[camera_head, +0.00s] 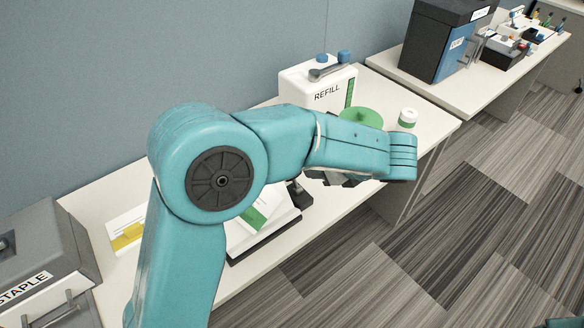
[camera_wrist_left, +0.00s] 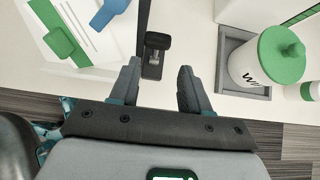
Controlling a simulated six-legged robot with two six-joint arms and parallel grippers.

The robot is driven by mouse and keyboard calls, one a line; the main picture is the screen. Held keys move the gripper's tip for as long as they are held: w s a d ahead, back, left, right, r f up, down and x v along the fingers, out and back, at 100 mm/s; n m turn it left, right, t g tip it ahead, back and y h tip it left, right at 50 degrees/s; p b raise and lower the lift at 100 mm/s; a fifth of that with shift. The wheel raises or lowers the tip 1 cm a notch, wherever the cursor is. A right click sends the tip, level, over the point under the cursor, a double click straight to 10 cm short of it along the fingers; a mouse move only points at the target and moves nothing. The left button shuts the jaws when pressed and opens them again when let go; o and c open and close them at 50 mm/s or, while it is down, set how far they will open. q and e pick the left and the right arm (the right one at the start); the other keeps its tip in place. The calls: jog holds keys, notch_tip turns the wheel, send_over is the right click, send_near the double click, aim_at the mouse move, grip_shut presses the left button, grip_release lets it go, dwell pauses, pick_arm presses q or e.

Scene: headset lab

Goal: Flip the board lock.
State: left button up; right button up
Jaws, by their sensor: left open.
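A white board (camera_head: 240,240) with a green patch (camera_head: 253,217) lies on the table, partly hidden behind my left arm. In the left wrist view the board (camera_wrist_left: 95,50) shows at upper left, with a green block (camera_wrist_left: 62,40) and a blue piece (camera_wrist_left: 108,12). A small black part (camera_wrist_left: 155,42), which looks like the lock, sits at the end of a dark strip beside the board. It also shows in the head view (camera_head: 297,190). My left gripper (camera_wrist_left: 158,70) is open, with the black part just ahead of and between its fingertips. Contact is not clear. My right gripper is out of view.
A white canister (camera_wrist_left: 255,68) with a green lid (camera_wrist_left: 282,52) stands in a grey tray (camera_wrist_left: 222,60) to the right. A white REFILL container (camera_head: 315,90) stands behind, and a small white jar (camera_head: 407,118) at right.

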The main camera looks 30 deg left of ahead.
aim_at(294, 180)
pick_arm(q)
jog(key=x, duration=1.4)
jog(key=shift+s+a, duration=0.1)
jog(key=shift+s, duration=0.2)
jog(key=shift+w+a+f, duration=0.15)
jog(key=shift+w+f, duration=0.15)
jog(key=shift+f, duration=0.1)
jog(key=shift+s+a, duration=0.1)
jog(key=shift+c, duration=0.3)
grip_shut()
